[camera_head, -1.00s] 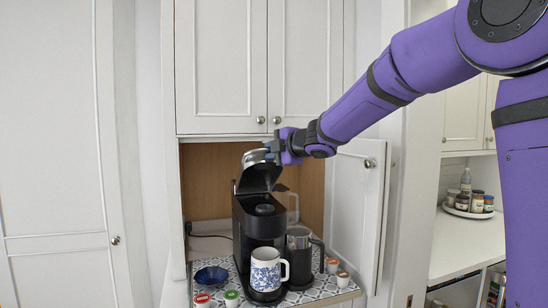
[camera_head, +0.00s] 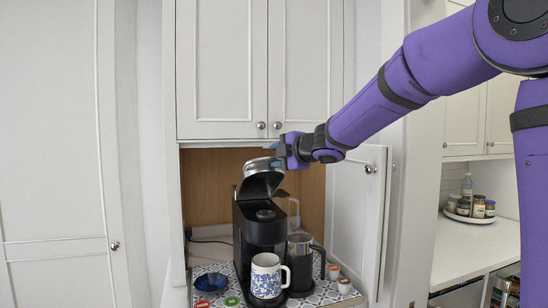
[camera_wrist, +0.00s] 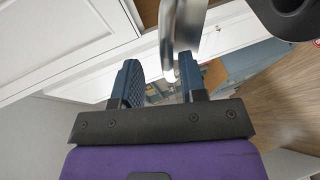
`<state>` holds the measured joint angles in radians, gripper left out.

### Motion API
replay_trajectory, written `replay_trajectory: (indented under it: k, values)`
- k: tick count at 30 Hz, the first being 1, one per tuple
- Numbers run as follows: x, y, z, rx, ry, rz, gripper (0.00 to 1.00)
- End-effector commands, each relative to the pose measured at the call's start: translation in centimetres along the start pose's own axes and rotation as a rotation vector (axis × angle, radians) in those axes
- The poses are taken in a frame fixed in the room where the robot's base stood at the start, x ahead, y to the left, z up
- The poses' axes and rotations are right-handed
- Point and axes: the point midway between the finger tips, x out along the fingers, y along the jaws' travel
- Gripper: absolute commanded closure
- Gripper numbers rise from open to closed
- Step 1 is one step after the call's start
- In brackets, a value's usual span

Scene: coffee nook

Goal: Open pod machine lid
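The black pod machine (camera_head: 262,228) stands in the cabinet nook. Its lid (camera_head: 262,183), silver on top with a dark underside, is raised and tilted above the body, leaving a clear gap over the pod chamber (camera_head: 265,214). My gripper (camera_head: 277,152) is just above the raised end of the lid. In the wrist view, my gripper's two blue fingers (camera_wrist: 158,75) are spread apart. A curved silver part, likely the lid's rim (camera_wrist: 176,40), reaches toward the gap near the right finger. I cannot tell whether it touches.
A blue-patterned mug (camera_head: 266,276) stands at the machine's front. A french press (camera_head: 300,262) stands close on its right. A blue bowl (camera_head: 210,281) and several pods lie on the patterned mat. Closed cabinet doors (camera_head: 268,70) hang above; an open door (camera_head: 356,215) stands at right.

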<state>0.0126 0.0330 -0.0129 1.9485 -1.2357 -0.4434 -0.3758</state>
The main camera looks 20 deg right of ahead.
Motion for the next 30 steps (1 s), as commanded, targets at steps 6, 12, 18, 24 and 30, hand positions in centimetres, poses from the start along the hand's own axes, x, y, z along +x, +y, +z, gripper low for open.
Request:
replay_trajectory:
  k: [6,12,18,24,30]
  values:
    - [-4.3,0.2,-0.1,-0.002,-0.001,0.006,0.61]
    - [-7.4,0.3,-0.1,-0.002,-0.001,0.006,0.61]
    - [-8.8,0.3,-0.1,-0.002,0.001,0.006,0.61]
    - [-9.0,0.2,-0.1,-0.001,0.001,0.006,0.61]
    - [-9.0,0.2,-0.1,-0.001,0.001,0.006,0.61]
